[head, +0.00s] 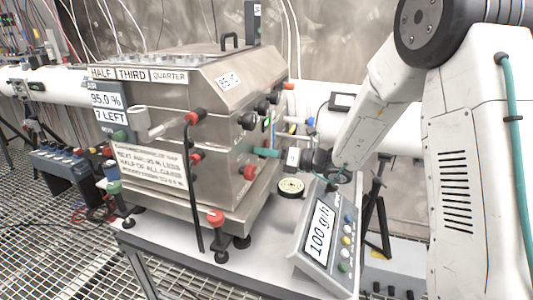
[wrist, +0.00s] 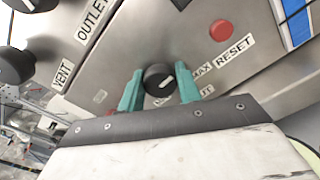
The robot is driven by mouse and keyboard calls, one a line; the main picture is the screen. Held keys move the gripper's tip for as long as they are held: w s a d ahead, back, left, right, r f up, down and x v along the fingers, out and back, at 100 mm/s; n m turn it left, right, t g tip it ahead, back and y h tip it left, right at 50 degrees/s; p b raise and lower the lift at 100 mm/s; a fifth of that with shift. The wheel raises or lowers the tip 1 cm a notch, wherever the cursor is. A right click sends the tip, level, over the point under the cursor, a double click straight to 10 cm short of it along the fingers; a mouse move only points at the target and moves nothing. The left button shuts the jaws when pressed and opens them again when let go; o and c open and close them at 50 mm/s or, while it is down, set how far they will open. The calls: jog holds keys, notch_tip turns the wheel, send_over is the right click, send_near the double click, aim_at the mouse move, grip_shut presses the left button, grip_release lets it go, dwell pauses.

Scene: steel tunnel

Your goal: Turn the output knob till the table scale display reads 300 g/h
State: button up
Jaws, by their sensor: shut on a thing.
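The table scale (head: 322,232) stands at the right of the steel machine, and its tilted display reads 100 g/h. My gripper (head: 267,152) reaches the machine's right side with its teal fingers. In the wrist view, the teal fingers of my gripper (wrist: 160,86) are shut on a round black knob (wrist: 158,79) with a white pointer line. The pointer slants up to the right. A label with MAX is beside the knob, and the lettering below it is partly hidden by a finger. In the head view my gripper hides the knob.
The steel machine (head: 190,125) has several other knobs and red-capped levers. In the wrist view, a red button (wrist: 221,30) sits above a RESET label, and VENT and OUTLET labels are at the left.

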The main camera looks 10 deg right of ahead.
dwell(0.3)
jog(key=o, duration=1)
jog(key=v, duration=0.8)
